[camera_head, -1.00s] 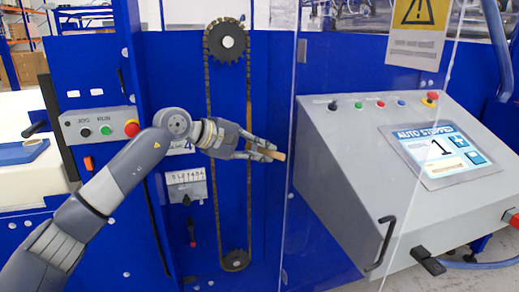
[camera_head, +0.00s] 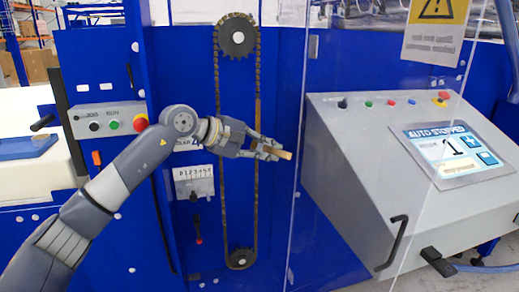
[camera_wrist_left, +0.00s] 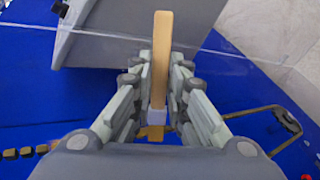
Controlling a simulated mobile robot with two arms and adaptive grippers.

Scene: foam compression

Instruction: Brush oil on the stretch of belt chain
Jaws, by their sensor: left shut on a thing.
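The belt chain (camera_head: 219,110) is a tall upright loop around a toothed upper sprocket (camera_head: 238,36) and a smaller lower sprocket (camera_head: 240,258) on a blue panel. Its right run looks browner along part of its length. My left gripper (camera_head: 270,148) is in front of that right run and hides a bit of it. It is shut on a brush, whose wooden handle (camera_head: 286,155) sticks out to the right. In the left wrist view the brush (camera_wrist_left: 162,60) lies between the fingers, with a pale ferrule and a tan end near the palm. Contact with the chain cannot be told.
A clear pane (camera_head: 297,130) stands just right of the chain. Beyond it is a grey console (camera_head: 350,160) with a screen reading "AUTO STOPPED" (camera_head: 450,148). A button box (camera_head: 108,121) is at left, and a small scale plate (camera_head: 194,183) is left of the chain.

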